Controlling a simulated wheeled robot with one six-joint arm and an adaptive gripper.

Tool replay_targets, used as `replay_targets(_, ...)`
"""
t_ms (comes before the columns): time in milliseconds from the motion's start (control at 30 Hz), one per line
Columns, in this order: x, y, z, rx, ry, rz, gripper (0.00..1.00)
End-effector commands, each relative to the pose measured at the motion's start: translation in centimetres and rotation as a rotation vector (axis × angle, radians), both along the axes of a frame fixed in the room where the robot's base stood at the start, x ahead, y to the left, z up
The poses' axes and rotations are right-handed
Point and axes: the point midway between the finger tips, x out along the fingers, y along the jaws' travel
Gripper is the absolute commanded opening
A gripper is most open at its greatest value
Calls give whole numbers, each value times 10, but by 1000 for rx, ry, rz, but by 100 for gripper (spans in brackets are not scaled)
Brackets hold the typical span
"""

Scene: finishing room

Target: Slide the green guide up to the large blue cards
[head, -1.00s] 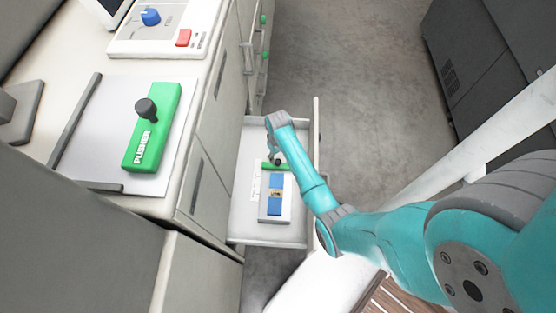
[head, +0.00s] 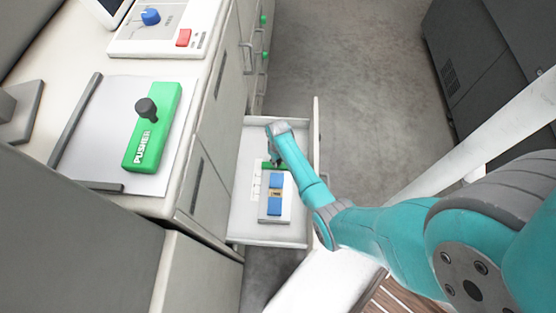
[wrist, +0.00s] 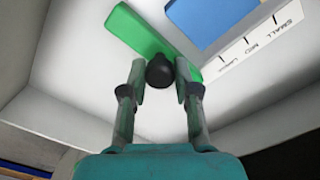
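The green guide (wrist: 140,33) is a bar with a round black knob (wrist: 160,70), lying across a white tray in the open drawer; it also shows in the head view (head: 271,166). The large blue cards (wrist: 205,20) lie just beyond the guide, with a narrow pale gap between them in the wrist view. In the head view, blue cards (head: 275,207) lie in the tray below the guide. My gripper (wrist: 160,73) is open, with one fingertip on each side of the knob. Whether the fingertips touch it is hard to tell.
A printed scale (wrist: 258,40) reading LARGE, MED, SMALL runs beside the blue cards. The drawer's walls (head: 316,150) stand close around. On the counter are a green block marked PUSHER (head: 155,125) and a control panel (head: 160,28).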

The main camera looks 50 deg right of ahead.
Motion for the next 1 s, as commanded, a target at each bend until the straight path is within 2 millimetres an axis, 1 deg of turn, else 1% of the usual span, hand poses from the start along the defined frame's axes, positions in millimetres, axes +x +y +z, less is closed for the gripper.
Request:
replay_targets(200, -2, 2, -1, 0, 1, 1, 0)
replay_targets(400, -17, 22, -2, 1, 1, 2, 0)
replay_targets(533, -24, 30, -1, 1, 2, 1, 0)
replay_targets(867, -25, 31, -1, 1, 3, 0, 0)
replay_targets(900, -25, 31, -1, 1, 3, -1, 40)
replay_targets(967, -25, 31, -1, 1, 3, 0, 55)
replay_targets(1000, -25, 31, -1, 1, 2, 0, 55)
